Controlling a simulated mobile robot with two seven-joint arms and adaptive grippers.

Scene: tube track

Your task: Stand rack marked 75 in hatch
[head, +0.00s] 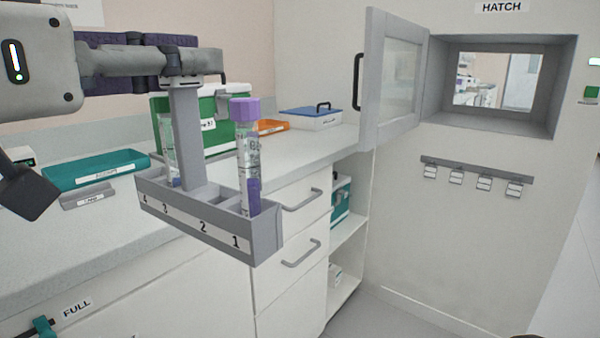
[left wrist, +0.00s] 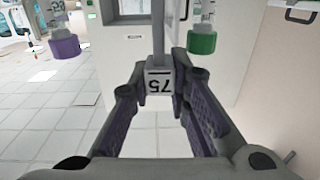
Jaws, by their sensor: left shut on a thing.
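My left gripper (head: 190,78) is shut on the upright handle of a grey tube rack (head: 205,226) and holds it up in front of the counter. The handle top reads 75 (left wrist: 158,84), upside down in the left wrist view. The rack hangs roughly level, with numbers along its side. A purple-capped tube (head: 247,155) stands in slot 1. A second tube (head: 168,145) stands near the other end; its green cap (left wrist: 202,42) shows in the left wrist view. The hatch (head: 438,85) is a wall opening at the upper right, its door (head: 392,85) swung open.
The open door stands left of the hatch. A strip with several tags (head: 475,170) is below it. The hatch floor looks clear.

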